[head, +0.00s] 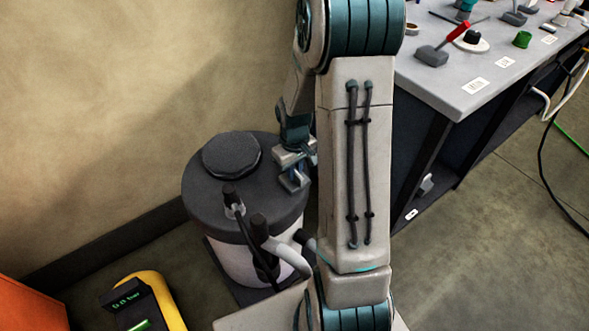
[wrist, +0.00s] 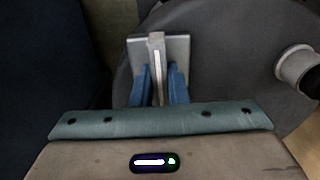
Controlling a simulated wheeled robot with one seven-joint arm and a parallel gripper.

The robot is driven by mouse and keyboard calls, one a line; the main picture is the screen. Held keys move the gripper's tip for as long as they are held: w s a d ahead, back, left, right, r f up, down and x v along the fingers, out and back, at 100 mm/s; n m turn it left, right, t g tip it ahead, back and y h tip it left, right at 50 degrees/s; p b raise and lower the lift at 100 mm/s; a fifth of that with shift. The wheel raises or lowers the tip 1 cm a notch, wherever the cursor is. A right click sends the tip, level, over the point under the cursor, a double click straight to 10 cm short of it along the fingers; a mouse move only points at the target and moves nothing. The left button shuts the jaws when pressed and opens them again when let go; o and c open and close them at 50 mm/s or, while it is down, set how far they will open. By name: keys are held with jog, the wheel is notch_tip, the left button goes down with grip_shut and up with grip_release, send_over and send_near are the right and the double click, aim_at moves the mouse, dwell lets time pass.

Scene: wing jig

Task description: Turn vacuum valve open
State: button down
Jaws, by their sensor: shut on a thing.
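The vacuum pot (head: 243,215) stands on the floor by the wall, with a dark lid and a pale body. My gripper (head: 296,172) is over the right side of the lid. In the wrist view, its two blue fingers (wrist: 159,86) are shut on the grey valve lever (wrist: 156,42), one on each side. In the head view, my arm partly hides the valve.
A hose fitting (wrist: 298,68) is at the right of the lid. Dark and pale hoses (head: 285,250) run at the pot's front. A yellow unit (head: 158,290) with a green display stands front left. A workbench (head: 455,85) with tools is at the right.

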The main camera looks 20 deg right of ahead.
jog(key=c, duration=1.4)
grip_release()
jog(key=shift+c, duration=0.2)
notch_tip(320, 180, up, 14)
jog(key=p, duration=0.2)
